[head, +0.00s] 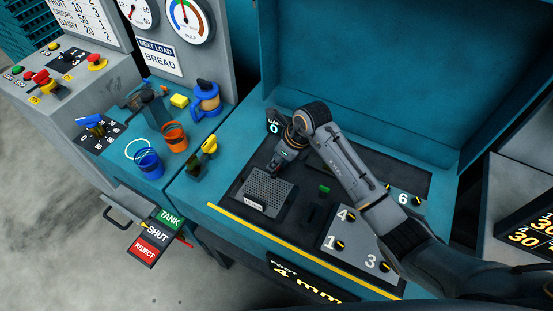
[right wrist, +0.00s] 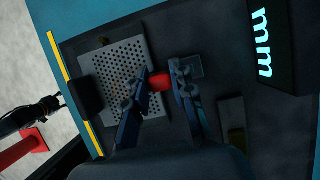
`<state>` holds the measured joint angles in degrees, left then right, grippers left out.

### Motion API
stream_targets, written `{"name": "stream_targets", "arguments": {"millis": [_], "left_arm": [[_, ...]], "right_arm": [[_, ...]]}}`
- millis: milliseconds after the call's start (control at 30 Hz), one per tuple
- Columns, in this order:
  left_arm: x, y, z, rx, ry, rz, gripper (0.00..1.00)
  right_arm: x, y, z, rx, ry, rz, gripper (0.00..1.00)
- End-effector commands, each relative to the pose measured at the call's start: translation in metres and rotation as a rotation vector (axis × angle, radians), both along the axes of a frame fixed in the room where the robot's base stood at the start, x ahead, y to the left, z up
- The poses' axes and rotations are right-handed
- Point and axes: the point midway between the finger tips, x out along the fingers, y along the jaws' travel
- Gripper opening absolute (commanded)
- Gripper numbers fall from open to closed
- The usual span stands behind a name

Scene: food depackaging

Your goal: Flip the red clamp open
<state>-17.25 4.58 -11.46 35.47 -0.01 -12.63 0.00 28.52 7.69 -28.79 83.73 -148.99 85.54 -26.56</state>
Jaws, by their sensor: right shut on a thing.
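The red clamp (right wrist: 160,82) is a small red block beside the perforated grey plate (right wrist: 117,62) in the right wrist view. My right gripper (right wrist: 162,80) is shut on it, one finger on each side. In the head view the right gripper (head: 286,160) reaches down at the back edge of the same plate (head: 268,188). The plate lies flat in the dark recess of the teal bench.
A grey panel with numbered black knobs (head: 340,245) lies right of the plate. A teal raised cover (head: 370,80) stands behind. Orange (head: 174,136) and blue (head: 148,161) cups stand at the left. A TANK/SHUT/REJECT sign (head: 157,235) sits at the front left.

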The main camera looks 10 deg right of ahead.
Motion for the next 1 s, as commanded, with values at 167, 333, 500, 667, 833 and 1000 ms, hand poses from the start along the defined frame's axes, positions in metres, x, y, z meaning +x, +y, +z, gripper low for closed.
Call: {"name": "stream_targets", "arguments": {"millis": [167,333,500,667,833,1000], "left_arm": [[0.0,0.0,-0.014,0.0,0.0,0.0,0.4],[0.0,0.0,-0.031,0.0,-0.001,0.0,0.4],[0.001,0.0,-0.05,0.0,-0.001,0.0,0.4],[0.001,0.0,-0.072,0.0,-0.002,0.0,0.4],[0.001,-0.001,-0.093,0.0,-0.002,0.0,0.4],[0.002,-0.001,-0.107,-0.001,-0.003,0.0,0.4]], "right_arm": [[0.004,-0.003,-0.001,0.024,0.04,0.0,0.0],[0.008,-0.006,0.0,0.076,0.117,-0.002,0.0],[0.014,-0.009,0.002,0.142,0.214,-0.003,0.0],[0.019,-0.012,0.004,0.209,0.312,-0.003,0.0],[0.023,-0.015,0.006,0.269,0.402,-0.002,0.0],[0.026,-0.017,0.008,0.311,0.463,-0.001,0.0]]}}
